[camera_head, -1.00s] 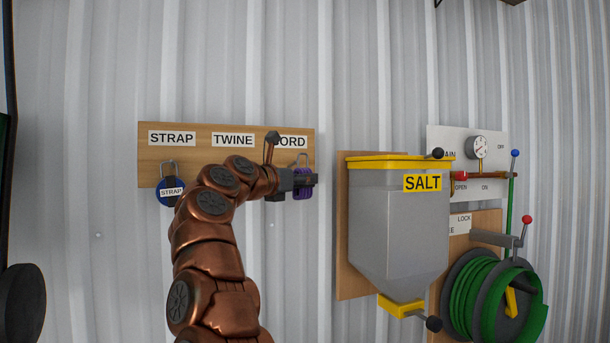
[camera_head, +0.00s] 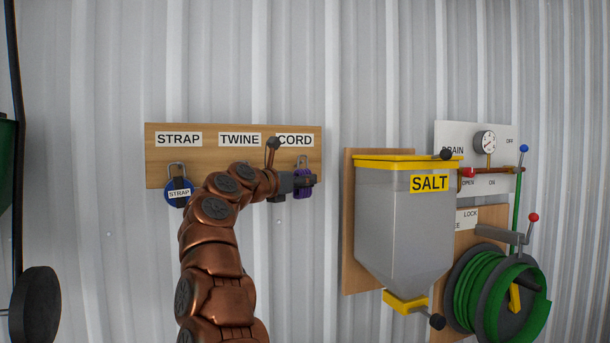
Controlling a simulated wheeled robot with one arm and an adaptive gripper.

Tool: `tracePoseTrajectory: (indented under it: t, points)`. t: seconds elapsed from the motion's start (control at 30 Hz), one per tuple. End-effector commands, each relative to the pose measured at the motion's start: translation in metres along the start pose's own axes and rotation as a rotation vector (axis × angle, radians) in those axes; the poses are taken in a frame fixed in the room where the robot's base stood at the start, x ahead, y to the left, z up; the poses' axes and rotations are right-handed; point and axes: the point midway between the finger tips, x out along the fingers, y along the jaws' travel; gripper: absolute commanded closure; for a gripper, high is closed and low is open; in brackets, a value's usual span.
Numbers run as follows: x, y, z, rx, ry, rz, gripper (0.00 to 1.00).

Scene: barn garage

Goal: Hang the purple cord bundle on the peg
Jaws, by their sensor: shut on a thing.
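The purple cord bundle (camera_head: 303,191) is at the right end of the wooden peg board (camera_head: 200,157), below the CORD label (camera_head: 296,140). A metal loop (camera_head: 302,162) rises from its top. My gripper (camera_head: 306,181) is shut on the bundle from the left and hides part of it. A dark-knobbed peg (camera_head: 272,143) shows at the left edge of the CORD label, just above my wrist. I cannot tell whether the loop is around a peg.
A blue STRAP bundle (camera_head: 178,191) hangs at the board's left end. The grey SALT hopper (camera_head: 403,225) stands out from the wall close to the right of my gripper. A green hose reel (camera_head: 495,290) is further right. Bare wall lies below the board.

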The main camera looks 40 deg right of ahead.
Motion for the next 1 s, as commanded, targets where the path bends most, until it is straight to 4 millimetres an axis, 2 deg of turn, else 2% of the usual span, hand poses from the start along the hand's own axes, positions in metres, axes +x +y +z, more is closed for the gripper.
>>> tracePoseTrajectory:
  t: [0.33,1.0]
  points:
    - [0.008,0.012,0.002,0.002,0.0,-0.001,1.0]
    - [0.015,0.026,-0.016,-0.002,0.004,0.003,1.0]
